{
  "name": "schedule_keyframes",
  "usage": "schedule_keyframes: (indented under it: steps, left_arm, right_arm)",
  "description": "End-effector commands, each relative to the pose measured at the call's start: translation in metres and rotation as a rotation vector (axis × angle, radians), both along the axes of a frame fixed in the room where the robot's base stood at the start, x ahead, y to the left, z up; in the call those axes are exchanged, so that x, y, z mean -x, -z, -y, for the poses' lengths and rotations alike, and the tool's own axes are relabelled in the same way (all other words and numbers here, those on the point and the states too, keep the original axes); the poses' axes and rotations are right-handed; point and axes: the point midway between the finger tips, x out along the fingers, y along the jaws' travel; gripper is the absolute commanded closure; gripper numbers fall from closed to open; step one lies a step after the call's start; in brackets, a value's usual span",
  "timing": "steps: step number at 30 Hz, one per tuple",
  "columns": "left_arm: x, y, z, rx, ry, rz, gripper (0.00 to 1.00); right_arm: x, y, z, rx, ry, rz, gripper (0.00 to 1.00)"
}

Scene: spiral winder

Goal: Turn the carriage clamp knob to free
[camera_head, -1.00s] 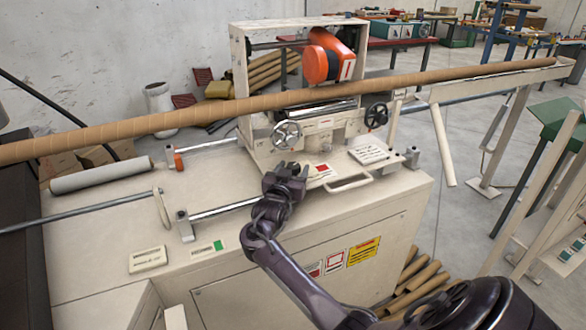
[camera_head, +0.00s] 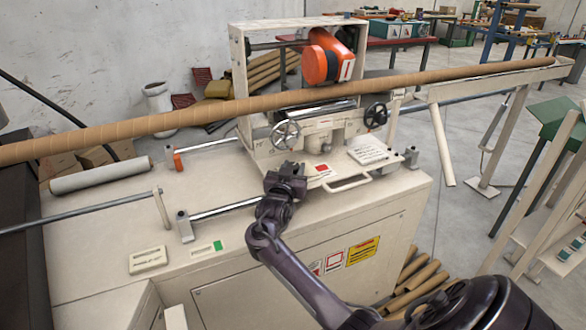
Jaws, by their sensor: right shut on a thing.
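The winder carriage (camera_head: 300,88) is a cream frame standing on the cream machine bed (camera_head: 105,215). My right gripper (camera_head: 291,168) is at the front of the carriage, just below the silver spoked handwheel (camera_head: 285,134) and left of the red-marked label plate (camera_head: 322,170). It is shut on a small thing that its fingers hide. From its place this appears to be the carriage clamp knob, but its shape and angle cannot be seen. My left gripper is not in view.
A long brown cardboard tube (camera_head: 170,121) runs across the carriage. A black handwheel (camera_head: 376,115) is at its right side and a cream loop handle (camera_head: 348,184) at its front. A guide rail (camera_head: 225,209) lies left of my gripper.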

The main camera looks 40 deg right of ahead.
Motion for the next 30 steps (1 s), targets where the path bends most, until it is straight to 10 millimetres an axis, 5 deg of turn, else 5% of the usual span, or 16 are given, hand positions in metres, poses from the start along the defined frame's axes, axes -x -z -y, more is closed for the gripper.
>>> schedule_keyframes:
  steps: [15, 30]
  left_arm:
    - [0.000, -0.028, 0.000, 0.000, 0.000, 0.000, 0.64]
    - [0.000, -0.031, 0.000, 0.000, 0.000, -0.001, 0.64]
  right_arm:
    - [0.003, -0.001, 0.002, 0.002, -0.385, -0.006, 0.89]
    - [0.002, 0.000, 0.003, 0.002, -0.817, -0.003, 0.89]
